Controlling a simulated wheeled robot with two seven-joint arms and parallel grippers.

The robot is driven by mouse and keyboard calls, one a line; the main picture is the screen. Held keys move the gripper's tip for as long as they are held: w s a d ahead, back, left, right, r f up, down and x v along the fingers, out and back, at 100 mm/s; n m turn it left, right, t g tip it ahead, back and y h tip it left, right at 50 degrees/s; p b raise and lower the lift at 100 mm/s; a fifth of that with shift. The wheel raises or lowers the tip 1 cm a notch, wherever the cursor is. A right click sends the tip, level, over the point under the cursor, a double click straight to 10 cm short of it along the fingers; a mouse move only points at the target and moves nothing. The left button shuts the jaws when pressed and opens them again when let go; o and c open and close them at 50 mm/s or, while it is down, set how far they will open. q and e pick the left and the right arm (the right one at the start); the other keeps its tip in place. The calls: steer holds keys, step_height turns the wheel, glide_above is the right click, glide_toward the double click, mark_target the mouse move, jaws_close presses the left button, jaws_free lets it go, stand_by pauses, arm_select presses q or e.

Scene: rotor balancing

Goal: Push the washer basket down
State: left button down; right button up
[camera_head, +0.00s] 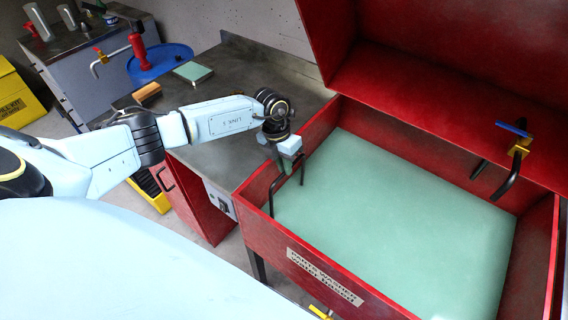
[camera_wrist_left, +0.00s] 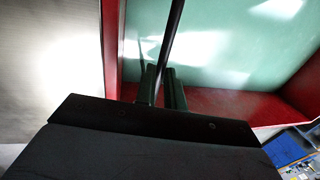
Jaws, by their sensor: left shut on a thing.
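The washer is an open red tank (camera_head: 262,229) filled with pale green liquid (camera_head: 400,220). A black bent handle of the washer basket (camera_head: 302,174) stands up out of the liquid at the tank's left end. The basket body is hidden beneath the opaque liquid. My left gripper (camera_head: 287,160) is over this end, pointing down, shut on the handle's upper part. In the left wrist view the black handle rod (camera_wrist_left: 174,35) runs between the two dark green fingers (camera_wrist_left: 162,85). My right gripper is in neither view.
The raised red lid (camera_head: 420,85) stands behind the tank, with a black pipe and yellow valve (camera_head: 518,150) in front of it. A grey bench (camera_head: 225,160) adjoins on the left, holding a blue round lid (camera_head: 160,62), a green book (camera_head: 193,72) and a wooden block (camera_head: 147,93).

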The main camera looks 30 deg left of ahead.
arm_select(q)
steer(key=c, duration=1.5)
jaws_free()
steer(key=shift+f, duration=0.25)
steer(key=shift+r, duration=0.1)
steer(key=r, duration=0.4)
steer(key=a+r, duration=0.1)
steer(key=r, duration=0.3)
steer(key=a+r, duration=0.1)
steer(key=r, duration=0.4)
steer(key=shift+w+a+b, duration=0.1)
steer(key=shift+a+b, duration=0.15)
steer(key=shift+b, duration=0.05)
